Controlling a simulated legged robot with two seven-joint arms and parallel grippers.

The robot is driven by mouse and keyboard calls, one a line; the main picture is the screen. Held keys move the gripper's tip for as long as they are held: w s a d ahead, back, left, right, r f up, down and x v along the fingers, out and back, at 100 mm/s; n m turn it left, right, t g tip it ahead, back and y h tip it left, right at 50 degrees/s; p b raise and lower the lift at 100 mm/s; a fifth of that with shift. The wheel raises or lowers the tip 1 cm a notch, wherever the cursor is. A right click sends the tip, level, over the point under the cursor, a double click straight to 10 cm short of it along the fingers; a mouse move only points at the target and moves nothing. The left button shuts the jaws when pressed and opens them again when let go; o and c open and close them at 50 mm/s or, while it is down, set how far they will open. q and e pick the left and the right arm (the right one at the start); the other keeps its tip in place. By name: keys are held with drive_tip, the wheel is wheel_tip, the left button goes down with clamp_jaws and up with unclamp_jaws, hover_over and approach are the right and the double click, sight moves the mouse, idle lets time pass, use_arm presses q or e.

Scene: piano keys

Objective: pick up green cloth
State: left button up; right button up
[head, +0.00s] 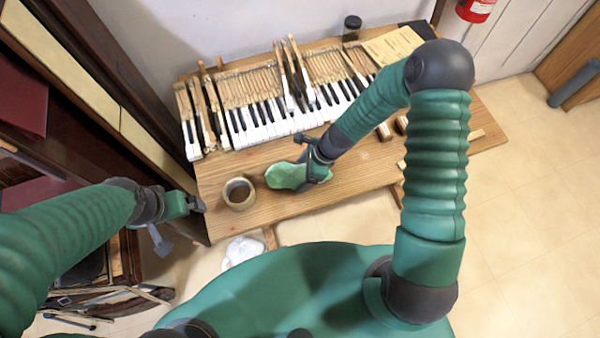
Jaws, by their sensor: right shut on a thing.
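The green cloth (286,176) is a small bunched piece near the front edge of the wooden table (345,184), just right of a round tan pot. My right gripper (312,172) is shut on the right end of the green cloth, at or just above the tabletop; I cannot tell whether the cloth touches the wood. My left gripper (196,205) is off the table's left front corner, apart from the cloth. Its fingers are too small and dark to tell whether they are open.
The tan pot (239,193) stands close left of the cloth. Piano keys (270,122) fill the table's back, some standing up. Small wooden blocks (384,131) lie under my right arm. A white crumpled thing (243,250) lies on the floor in front.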

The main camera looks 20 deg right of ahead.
sight(297, 172)
drive_tip(key=shift+d+r, duration=0.1)
drive_tip(key=shift+r, duration=0.55)
drive_tip(key=r, duration=0.2)
drive_tip(key=shift+a+r, duration=0.3)
drive_tip(key=s, duration=0.1)
drive_tip(key=s+b, duration=0.1)
drive_tip(key=s, duration=0.1)
drive_tip(key=shift+s+d+f, duration=0.15)
drive_tip(key=shift+s+d, duration=0.2)
use_arm(q)
drive_tip(key=w+p+v, duration=0.1)
drive_tip(key=p+v, duration=0.5)
drive_tip(key=p, duration=0.1)
drive_tip(key=shift+r, duration=0.35)
use_arm(e)
drive_tip(key=s+d+r, duration=0.1)
drive_tip(key=s+d, duration=0.3)
drive_tip(key=s, duration=0.7)
drive_tip(key=shift+s+r, duration=0.2)
drive_tip(key=shift+s, duration=0.15)
use_arm(q)
drive_tip(key=shift+w, duration=0.1)
use_arm(e)
drive_tip(key=shift+a, duration=0.1)
